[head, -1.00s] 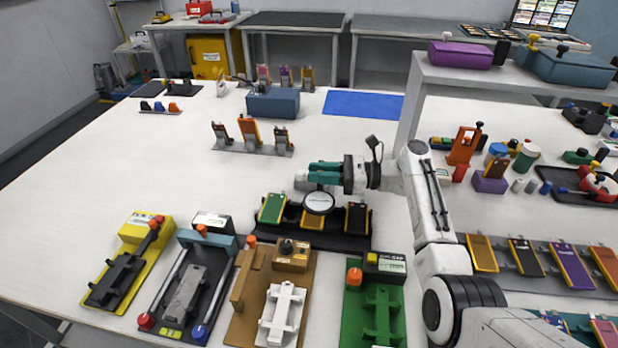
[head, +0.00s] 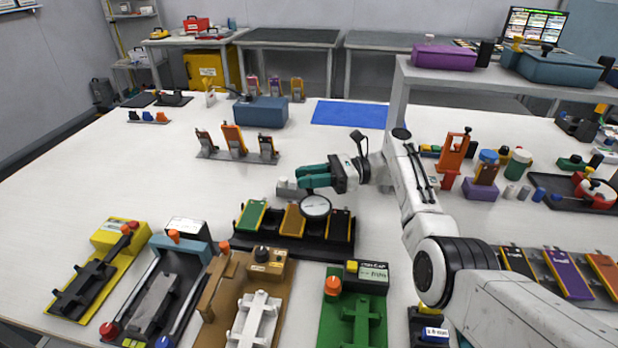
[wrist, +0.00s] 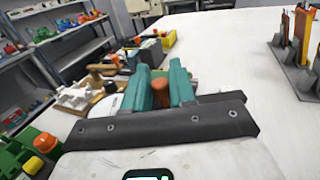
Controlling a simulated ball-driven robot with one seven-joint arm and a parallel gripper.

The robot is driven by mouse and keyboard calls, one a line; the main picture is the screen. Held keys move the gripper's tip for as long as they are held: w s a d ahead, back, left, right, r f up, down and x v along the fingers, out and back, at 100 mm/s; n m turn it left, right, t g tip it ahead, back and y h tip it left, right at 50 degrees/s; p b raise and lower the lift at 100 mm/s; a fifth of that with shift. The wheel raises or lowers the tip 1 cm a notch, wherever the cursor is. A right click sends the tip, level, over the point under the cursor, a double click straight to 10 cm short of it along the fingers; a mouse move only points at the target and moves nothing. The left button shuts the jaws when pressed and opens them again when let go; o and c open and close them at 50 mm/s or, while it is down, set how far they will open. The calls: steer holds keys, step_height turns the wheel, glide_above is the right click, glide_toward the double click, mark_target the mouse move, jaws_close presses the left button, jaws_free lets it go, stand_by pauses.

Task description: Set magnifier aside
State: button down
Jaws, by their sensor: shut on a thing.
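The magnifier (head: 315,207) has a round pale lens with a dark rim. In the head view it shows above the black rack, in front of the gap between the orange and the dark cell. My gripper (head: 314,177), with teal fingers, is shut on it. In the wrist view a brown-orange piece (wrist: 161,93), seemingly its handle, shows between the teal fingers. Part of a pale disc (wrist: 110,106), likely the lens, shows left of the fingers. The grip itself is partly hidden in the head view.
The black rack (head: 297,241) holds a green, an orange and a dark cell. Several fixtures stand along the front, including a green one (head: 340,320). A three-cell stand (head: 235,155), a blue box (head: 260,111) and a blue mat (head: 349,114) lie farther back.

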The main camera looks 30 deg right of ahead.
steer(key=c, duration=1.1)
jaws_free()
steer(key=shift+b+v, duration=1.95)
steer(key=shift+v, duration=3.45)
